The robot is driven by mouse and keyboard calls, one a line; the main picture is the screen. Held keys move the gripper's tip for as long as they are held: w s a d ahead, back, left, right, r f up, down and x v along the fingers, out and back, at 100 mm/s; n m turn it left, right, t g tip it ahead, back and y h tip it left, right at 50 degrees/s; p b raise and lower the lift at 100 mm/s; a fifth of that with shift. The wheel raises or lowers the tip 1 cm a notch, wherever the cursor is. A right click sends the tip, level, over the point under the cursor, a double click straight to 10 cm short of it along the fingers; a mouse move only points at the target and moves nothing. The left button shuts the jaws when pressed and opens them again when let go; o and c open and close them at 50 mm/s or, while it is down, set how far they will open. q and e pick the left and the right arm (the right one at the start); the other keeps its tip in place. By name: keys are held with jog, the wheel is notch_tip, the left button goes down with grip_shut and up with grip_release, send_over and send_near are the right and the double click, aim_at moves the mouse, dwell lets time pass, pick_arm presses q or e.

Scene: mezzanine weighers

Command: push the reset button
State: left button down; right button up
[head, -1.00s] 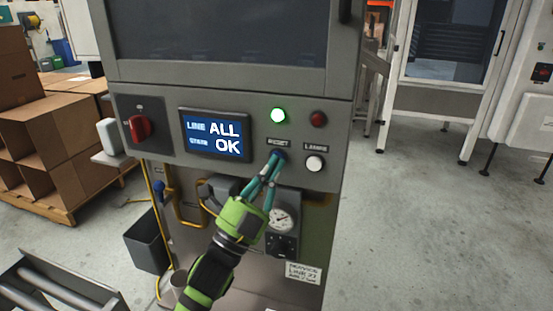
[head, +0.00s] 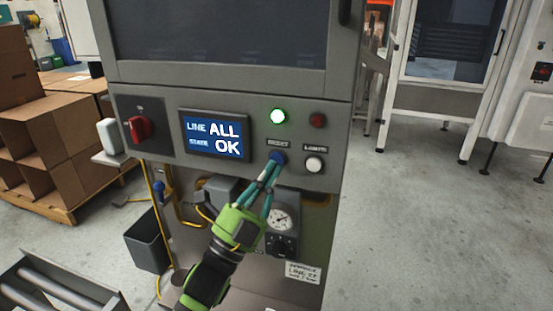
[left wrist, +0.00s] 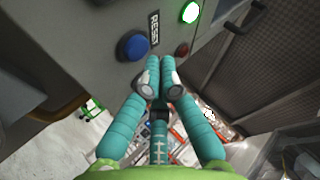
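The reset button (head: 278,157) is a round blue button under a RESET label on the grey cabinet's front panel. It also shows in the left wrist view (left wrist: 133,46), beside its label. My left gripper (head: 271,168) is just below and in front of the button. Its teal fingertips (left wrist: 161,64) are together with nothing between them. In the left wrist view they lie to the right of and below the button, apart from it. My right gripper is in neither view.
A display (head: 215,136) reads LINE STATE ALL OK. A lit green lamp (head: 278,116), a dark red lamp (head: 317,119), a white lamps button (head: 314,164) and a red rotary switch (head: 139,128) surround it. A gauge (head: 281,219) sits below. Cartons (head: 60,150) stand left.

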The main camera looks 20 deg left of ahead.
pick_arm(q)
jog(key=s+p, duration=0.1)
jog(key=s, duration=0.4)
jog(key=shift+a, duration=0.1)
dwell(0.6)
